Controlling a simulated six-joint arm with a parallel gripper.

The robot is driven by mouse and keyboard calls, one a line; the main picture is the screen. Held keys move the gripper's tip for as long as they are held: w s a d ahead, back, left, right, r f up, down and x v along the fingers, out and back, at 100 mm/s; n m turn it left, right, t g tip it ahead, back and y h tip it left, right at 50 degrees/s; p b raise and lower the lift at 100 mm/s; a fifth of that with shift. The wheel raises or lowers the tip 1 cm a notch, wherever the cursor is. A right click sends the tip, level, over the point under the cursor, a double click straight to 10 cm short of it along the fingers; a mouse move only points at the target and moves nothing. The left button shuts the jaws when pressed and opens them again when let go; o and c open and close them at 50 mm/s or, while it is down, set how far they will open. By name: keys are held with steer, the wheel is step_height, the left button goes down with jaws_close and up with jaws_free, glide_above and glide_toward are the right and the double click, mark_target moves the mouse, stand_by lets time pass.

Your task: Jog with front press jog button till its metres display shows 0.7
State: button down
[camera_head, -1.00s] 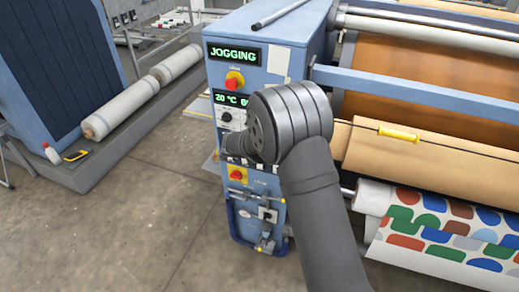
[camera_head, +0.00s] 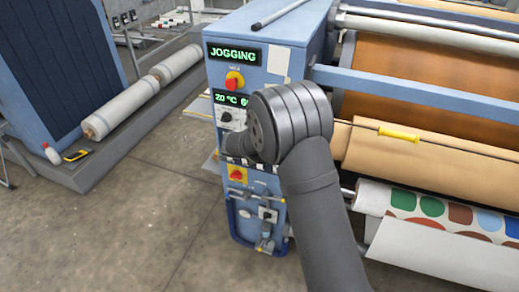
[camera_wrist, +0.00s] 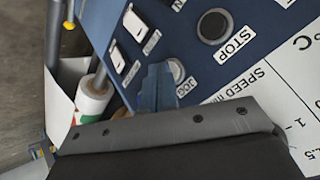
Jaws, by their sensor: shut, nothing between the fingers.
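The front press (camera_head: 270,60) has a green-lit display (camera_head: 233,54) reading JOGGING. A lower display (camera_head: 230,98) reads 20 °C, and the rest of its line is cut off by my arm. I cannot read a metres value. The tips cover part of the button; contact is hard to judge.
A STOP button (camera_wrist: 214,26) and white switches (camera_wrist: 125,38) sit near the jog button. Red-on-yellow emergency buttons (camera_head: 234,82) (camera_head: 237,174) are on the press end. Patterned cloth (camera_head: 440,211) hangs at the right.

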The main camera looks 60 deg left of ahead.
steer(key=shift+s+d, duration=0.55)
steer(key=shift+s+d, duration=1.75)
steer(key=shift+a, duration=0.1)
steer(key=s+d, duration=0.2)
steer(key=d, duration=0.1)
steer(key=shift+s, duration=0.4)
steer(key=shift+a, duration=0.1)
